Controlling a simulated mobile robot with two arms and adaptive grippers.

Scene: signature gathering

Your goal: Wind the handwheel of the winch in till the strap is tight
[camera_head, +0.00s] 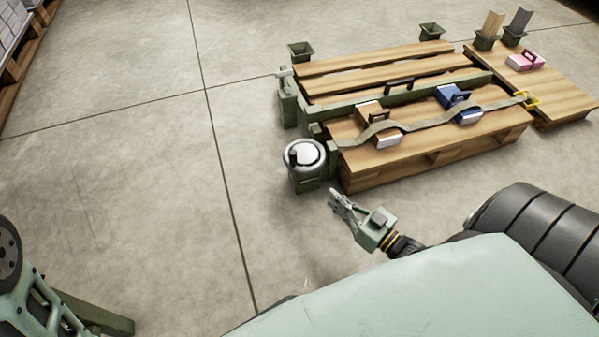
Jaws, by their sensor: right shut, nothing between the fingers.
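The winch (303,178) stands on the floor at the near left corner of a low wooden platform. Its pale round handwheel (311,152) faces up, with a dark knob at its left side. The strap (418,127) runs from beside the winch across the platform to a yellow hook (532,100) at the right. It lies in loose waves over the boxes. My right gripper (336,200) is shut and empty, just in front and to the right of the winch, apart from the handwheel. My left gripper is not in view.
The wooden platform (430,161) carries a brown box (370,111), a blue box (449,95) and a green rail. Pink items (525,61) lie on another platform at the right. Green bins stand behind. The floor left of the winch is open.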

